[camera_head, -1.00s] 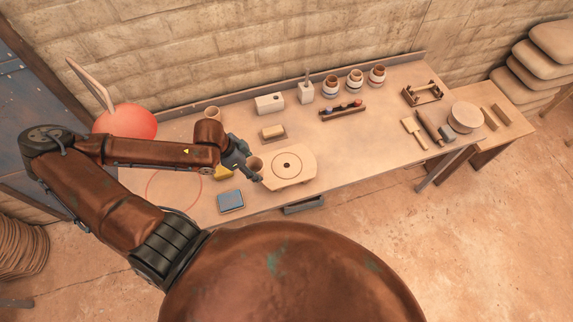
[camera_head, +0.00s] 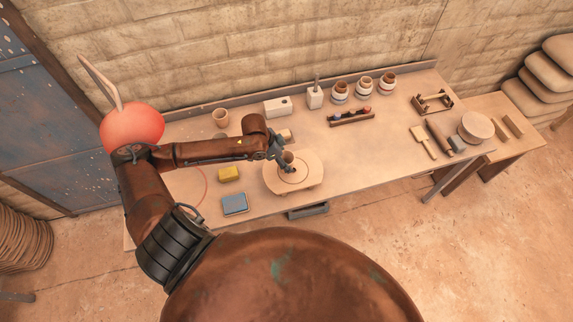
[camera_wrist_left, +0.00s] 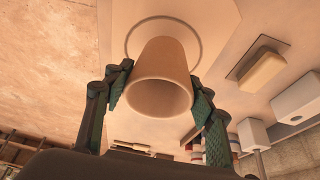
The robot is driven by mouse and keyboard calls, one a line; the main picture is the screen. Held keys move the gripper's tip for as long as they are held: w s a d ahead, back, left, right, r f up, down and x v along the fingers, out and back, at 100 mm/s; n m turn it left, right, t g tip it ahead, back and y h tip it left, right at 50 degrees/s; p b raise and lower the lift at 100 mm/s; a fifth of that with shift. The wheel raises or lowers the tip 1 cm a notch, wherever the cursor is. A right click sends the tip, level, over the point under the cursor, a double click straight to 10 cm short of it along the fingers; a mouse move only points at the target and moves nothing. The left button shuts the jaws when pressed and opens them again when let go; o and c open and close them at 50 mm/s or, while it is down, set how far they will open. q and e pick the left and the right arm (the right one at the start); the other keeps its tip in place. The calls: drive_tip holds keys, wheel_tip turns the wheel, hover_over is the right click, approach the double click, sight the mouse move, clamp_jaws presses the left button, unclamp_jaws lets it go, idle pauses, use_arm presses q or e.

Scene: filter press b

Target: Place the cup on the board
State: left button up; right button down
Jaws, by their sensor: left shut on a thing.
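A small brown clay cup (camera_head: 288,157) is in the jaws of my left gripper (camera_head: 282,161), over the pale board (camera_head: 313,176). The board lies on the bench and has a ring marked on it. In the left wrist view the cup (camera_wrist_left: 160,92) shows its open mouth toward the camera, with the left gripper's fingers (camera_wrist_left: 161,84) pressed on both its sides. Its far end lies inside the ring on the board (camera_wrist_left: 215,25). I cannot tell whether its base touches the board. My right gripper is not in view.
On the bench (camera_head: 380,150), a yellow sponge (camera_head: 229,174) and a blue-grey block (camera_head: 234,204) lie left of the board. Another cup (camera_head: 221,117) and a white box (camera_head: 277,107) stand behind. A rack of small items (camera_head: 351,117) is farther right.

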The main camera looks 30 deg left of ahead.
use_arm(q)
drive_tip(key=shift+w+f, duration=0.3)
drive_tip(key=shift+f, duration=1.55)
drive_tip(key=o, duration=1.3)
drive_tip(key=shift+c, duration=0.2)
drive_tip(key=v, duration=1.2)
drive_tip(key=shift+p, duration=0.4)
drive_tip(key=shift+d, duration=0.1)
